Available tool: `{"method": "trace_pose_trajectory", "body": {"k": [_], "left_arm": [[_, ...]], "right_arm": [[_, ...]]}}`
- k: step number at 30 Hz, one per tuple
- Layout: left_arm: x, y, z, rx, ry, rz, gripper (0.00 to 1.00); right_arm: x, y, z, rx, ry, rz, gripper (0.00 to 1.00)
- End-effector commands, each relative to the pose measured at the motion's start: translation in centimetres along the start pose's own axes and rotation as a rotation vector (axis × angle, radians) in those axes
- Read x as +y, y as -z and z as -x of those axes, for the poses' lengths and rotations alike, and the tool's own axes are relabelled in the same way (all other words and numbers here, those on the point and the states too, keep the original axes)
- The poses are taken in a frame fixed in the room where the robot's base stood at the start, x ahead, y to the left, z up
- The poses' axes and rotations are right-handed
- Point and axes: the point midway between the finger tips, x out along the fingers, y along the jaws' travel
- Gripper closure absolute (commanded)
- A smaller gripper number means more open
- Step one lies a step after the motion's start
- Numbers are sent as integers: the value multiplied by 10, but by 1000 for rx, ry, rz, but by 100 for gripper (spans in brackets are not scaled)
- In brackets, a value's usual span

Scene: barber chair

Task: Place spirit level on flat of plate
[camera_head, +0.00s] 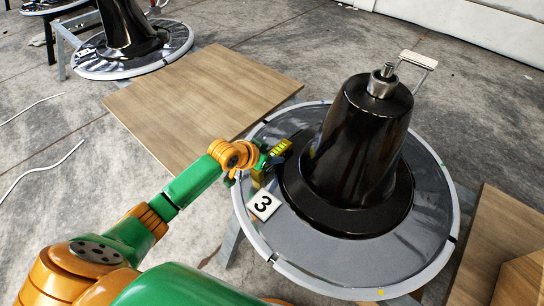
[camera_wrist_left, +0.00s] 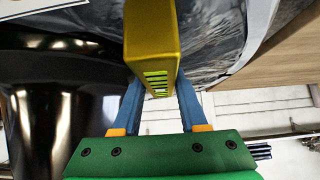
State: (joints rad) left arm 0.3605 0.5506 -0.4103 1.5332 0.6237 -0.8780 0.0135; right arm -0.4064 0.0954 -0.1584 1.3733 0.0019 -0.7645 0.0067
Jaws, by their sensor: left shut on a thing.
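The yellow spirit level (camera_head: 281,148) is in my left gripper (camera_head: 262,166), at the left side of the round plate (camera_head: 345,262). In the left wrist view the level (camera_wrist_left: 151,38) stands out between the two blue fingers of the gripper (camera_wrist_left: 157,90). The fingers are shut on it. The level appears over the plate's grey flat, beside the black cone (camera_head: 357,150); I cannot tell whether it touches the flat. My right gripper is out of view.
A wooden board (camera_head: 205,95) lies left of the plate, and more wood (camera_head: 500,240) is at the right edge. A second plate with a black cone (camera_head: 130,30) is at the top left. A metal stub (camera_head: 383,80) tops the near cone.

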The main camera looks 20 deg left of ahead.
Motion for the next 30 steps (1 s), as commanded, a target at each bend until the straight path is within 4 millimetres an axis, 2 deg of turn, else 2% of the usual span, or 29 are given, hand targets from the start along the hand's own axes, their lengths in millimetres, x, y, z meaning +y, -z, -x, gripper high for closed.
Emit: {"method": "trace_pose_trajectory", "body": {"k": [2, 3, 6, 14, 17, 20, 30], "left_arm": [[0, -1, -1, 1, 0, 0, 100], [0, -2, -2, 0, 0, 0, 53], [0, -1, -1, 0, 0, 0, 28], [0, -1, -1, 0, 0, 0, 28], [0, 1, 5, -1, 1, -1, 28], [0, 3, 21, -2, 1, -1, 28], [0, 3, 104, -4, 0, -2, 28]], "right_arm": [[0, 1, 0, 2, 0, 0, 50], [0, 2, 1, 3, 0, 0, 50], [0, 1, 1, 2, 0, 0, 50], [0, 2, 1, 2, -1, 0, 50], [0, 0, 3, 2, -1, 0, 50], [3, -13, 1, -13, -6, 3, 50], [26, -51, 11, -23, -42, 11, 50]]}}
